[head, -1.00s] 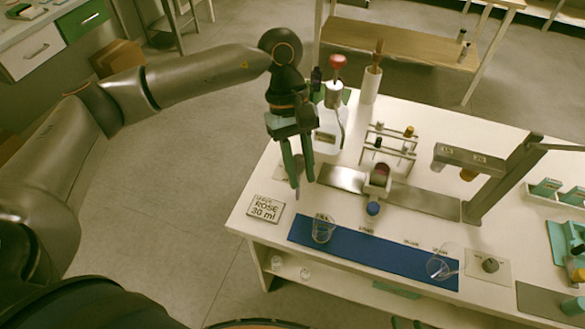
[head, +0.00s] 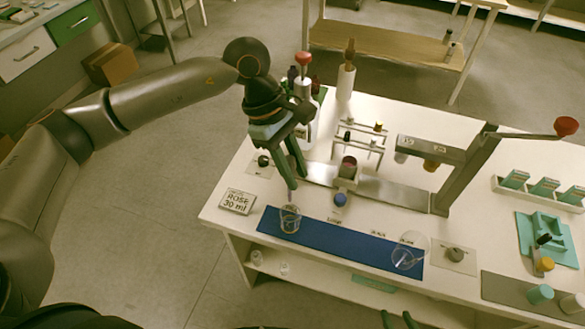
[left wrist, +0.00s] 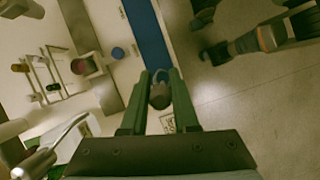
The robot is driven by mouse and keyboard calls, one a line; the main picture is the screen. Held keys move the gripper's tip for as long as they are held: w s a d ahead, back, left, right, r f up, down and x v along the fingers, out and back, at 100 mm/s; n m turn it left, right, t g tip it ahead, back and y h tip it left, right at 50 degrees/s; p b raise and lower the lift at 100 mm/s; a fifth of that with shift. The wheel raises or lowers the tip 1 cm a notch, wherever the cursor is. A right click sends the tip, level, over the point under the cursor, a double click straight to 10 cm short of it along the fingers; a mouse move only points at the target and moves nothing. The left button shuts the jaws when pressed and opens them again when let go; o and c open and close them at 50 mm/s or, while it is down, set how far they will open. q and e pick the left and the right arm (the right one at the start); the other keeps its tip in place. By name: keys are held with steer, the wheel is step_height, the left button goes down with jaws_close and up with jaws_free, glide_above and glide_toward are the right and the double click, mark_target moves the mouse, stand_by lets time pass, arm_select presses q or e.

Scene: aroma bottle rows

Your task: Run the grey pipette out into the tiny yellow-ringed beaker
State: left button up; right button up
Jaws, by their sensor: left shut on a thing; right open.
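My left gripper (head: 292,182) is shut on the grey pipette, whose dark grey bulb (left wrist: 160,95) shows between the green fingers in the left wrist view. In the head view the pipette is mostly hidden by the fingers. The fingertips are just above and behind a small clear beaker (head: 290,218) at the left end of the blue mat. I cannot make out a yellow ring on it. A second clear vessel (head: 408,252) is at the mat's right part. My right gripper (head: 398,319) is open and empty at the bottom edge of the head view.
A "ROSE 30 ml" card (head: 237,201) lies left of the blue mat (head: 340,243). A blue-capped bottle (head: 340,200) and a bottle rack (head: 360,138) stand behind it. A red-topped dispenser (head: 303,85) stands close behind my left gripper. A grey post (head: 465,172) rises at the right.

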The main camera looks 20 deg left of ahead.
stand_by(0.3)
arm_select(q)
steer(key=shift+f+b, duration=0.1)
steer(key=shift+b, duration=0.35)
step_height(320, 180, down, 4)
steer(key=b, duration=0.3)
steer(key=shift+b, duration=0.4)
steer(key=shift+o, duration=0.8)
jaws_close()
